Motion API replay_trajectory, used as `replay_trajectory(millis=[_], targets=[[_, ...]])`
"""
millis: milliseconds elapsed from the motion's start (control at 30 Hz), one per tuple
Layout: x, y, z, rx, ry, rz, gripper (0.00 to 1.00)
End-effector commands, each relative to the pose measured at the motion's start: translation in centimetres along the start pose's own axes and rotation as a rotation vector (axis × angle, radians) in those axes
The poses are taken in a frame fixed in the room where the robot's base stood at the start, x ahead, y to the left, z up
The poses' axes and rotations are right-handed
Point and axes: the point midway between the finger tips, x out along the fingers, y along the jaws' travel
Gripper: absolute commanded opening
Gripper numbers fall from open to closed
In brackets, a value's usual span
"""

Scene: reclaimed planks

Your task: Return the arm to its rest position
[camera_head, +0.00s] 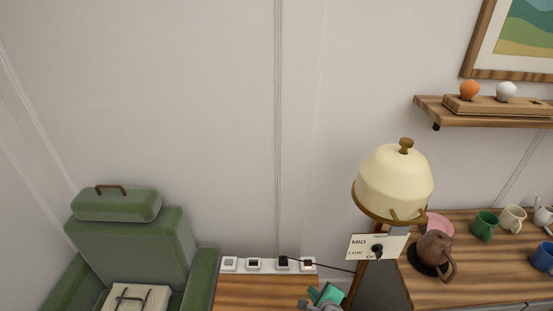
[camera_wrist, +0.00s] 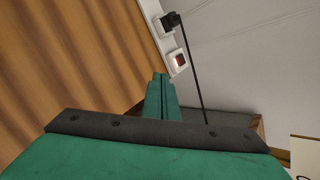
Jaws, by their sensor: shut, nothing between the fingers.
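My gripper (camera_head: 326,294) shows at the bottom edge of the head view, in front of the small wooden table and just left of the lamp's post. In the wrist view its two green fingers (camera_wrist: 160,82) are together with nothing between them. The rest of my arm is mostly out of the head view, below the frame.
A lamp with a cream shade (camera_head: 395,182) and a dial plate (camera_head: 377,247) stands close right of my gripper. Wall sockets (camera_head: 254,264) with a black cord run behind the wooden table (camera_head: 255,290). A green armchair (camera_head: 130,240) is left; a brown teapot (camera_head: 434,252) and mugs are right.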

Motion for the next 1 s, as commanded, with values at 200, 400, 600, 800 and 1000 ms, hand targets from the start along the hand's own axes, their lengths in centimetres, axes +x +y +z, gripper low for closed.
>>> replay_trajectory(millis=[200,400,600,800,1000], targets=[[-0.2,2.9,-0.3,-0.102,0.012,-0.03,0.0],[-0.9,6.2,-0.6,-0.241,0.031,-0.069,0.0],[-3.1,11.3,-0.9,-0.486,0.07,-0.129,0.0],[-7.1,15.9,-1.1,-0.78,0.126,-0.197,0.0],[-12.2,19.5,-0.9,-1.087,0.19,-0.258,0.0]])
